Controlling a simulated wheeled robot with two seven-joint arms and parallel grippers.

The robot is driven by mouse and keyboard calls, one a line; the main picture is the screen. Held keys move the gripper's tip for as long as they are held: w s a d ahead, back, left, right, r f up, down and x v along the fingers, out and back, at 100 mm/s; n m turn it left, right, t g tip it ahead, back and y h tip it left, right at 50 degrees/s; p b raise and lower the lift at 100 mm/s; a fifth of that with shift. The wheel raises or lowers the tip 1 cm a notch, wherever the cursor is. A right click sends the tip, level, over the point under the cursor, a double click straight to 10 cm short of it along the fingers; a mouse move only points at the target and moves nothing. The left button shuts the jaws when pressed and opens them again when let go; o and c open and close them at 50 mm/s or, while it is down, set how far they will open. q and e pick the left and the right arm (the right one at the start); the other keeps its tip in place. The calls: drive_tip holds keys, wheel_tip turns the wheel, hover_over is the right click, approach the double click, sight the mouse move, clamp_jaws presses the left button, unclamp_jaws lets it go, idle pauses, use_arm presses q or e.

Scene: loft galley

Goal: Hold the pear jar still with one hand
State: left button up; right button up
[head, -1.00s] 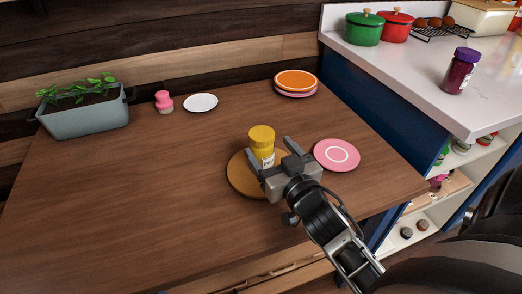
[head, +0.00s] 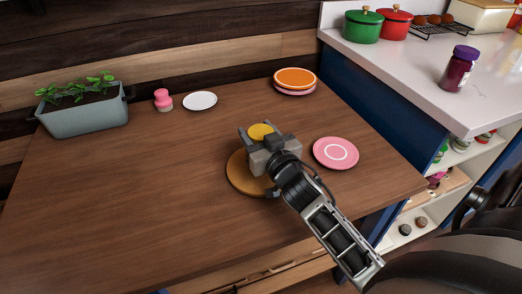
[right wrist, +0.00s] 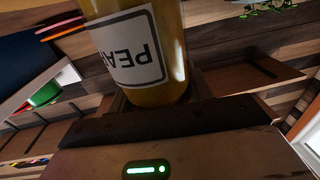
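The pear jar (head: 260,131), with a yellow lid, stands upright on a round wooden board (head: 240,179) on the table. In the right wrist view the jar (right wrist: 172,45) shows a white label with black letters, upside down. My right gripper (head: 258,137) is at the jar, coming from the front right, with a finger on each side. In the right wrist view the fingers lie close against both sides of the jar, so it looks shut on it. The gripper hides most of the jar's body in the head view. My left gripper is not in view.
A pink plate (head: 336,153) lies just right of the board. Orange and pink plates (head: 295,79), a white plate (head: 200,101), a pink shaker (head: 163,100) and a planter (head: 85,117) stand along the back. A purple-lidded jar (head: 460,69) stands on the counter. The table's left is clear.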

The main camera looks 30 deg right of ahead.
drive_tip(key=c, duration=0.3)
drive_tip(key=shift+c, duration=0.9)
drive_tip(key=shift+r, duration=0.55)
wheel_tip(320, 180, up, 3)
drive_tip(key=shift+f+p, duration=0.15)
drive_tip(key=shift+p, duration=0.35)
use_arm(q)
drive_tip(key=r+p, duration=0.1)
drive_tip(key=p, duration=0.1)
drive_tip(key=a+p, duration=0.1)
drive_tip(key=p, duration=0.1)
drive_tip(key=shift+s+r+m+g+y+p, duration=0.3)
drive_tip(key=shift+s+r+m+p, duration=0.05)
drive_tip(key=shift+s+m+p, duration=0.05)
use_arm(e)
drive_tip(key=s+a+r, duration=0.3)
drive_tip(key=s+r, duration=0.6)
drive_tip(key=s, duration=0.4)
drive_tip(key=shift+s+r, duration=0.2)
drive_tip(key=shift+s, duration=0.15)
drive_tip(key=shift+a, duration=0.1)
